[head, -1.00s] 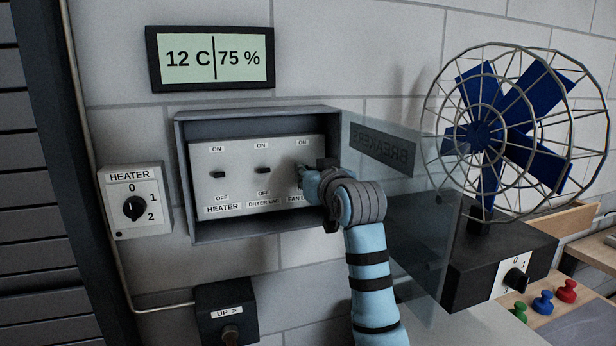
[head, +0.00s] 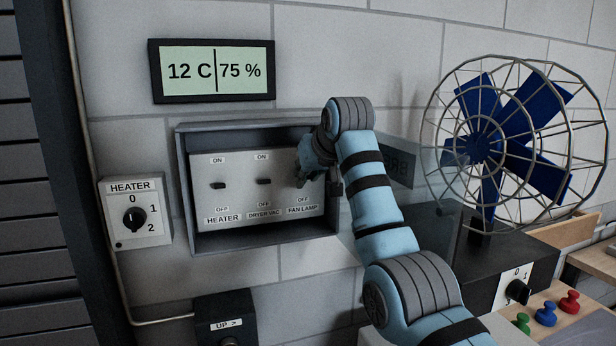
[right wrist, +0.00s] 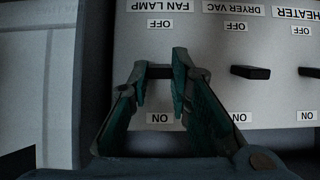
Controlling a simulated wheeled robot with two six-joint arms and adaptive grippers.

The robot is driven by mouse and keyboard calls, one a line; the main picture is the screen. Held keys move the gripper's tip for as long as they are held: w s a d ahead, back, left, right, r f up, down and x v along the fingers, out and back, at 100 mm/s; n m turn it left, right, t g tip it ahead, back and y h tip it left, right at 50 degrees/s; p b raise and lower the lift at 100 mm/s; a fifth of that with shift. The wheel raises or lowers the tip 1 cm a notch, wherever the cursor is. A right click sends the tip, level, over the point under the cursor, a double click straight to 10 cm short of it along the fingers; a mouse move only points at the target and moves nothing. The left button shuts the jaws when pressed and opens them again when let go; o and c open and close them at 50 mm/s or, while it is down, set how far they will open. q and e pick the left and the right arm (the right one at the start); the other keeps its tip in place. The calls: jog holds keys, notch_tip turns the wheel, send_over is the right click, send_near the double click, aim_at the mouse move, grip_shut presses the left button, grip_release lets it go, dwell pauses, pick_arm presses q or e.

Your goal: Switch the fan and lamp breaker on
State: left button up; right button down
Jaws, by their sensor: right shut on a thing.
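The breaker panel (head: 235,208) sits in a grey wall box, with ON labels above and OFF labels below its levers. The fan and lamp breaker lever (right wrist: 159,71) is at the right of the panel in the head view, where my right gripper (head: 303,172) hides it. In the upside-down right wrist view, my right gripper (right wrist: 160,84) is shut on this lever, which sits between the ON and OFF labels, about level with the other levers. My left gripper is not in view.
The heater lever (head: 218,185) and dryer vac lever (head: 264,181) are to the left on the panel. The box's clear door (head: 400,165) stands open on the right, near the blue-bladed fan (head: 480,147). A heater dial (head: 134,217) and display (head: 213,71) are on the wall.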

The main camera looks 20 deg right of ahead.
jog(key=c, duration=1.5)
grip_release()
jog(key=v, duration=1.2)
jog(key=shift+w+a, duration=0.1)
jog(key=shift+a, duration=0.05)
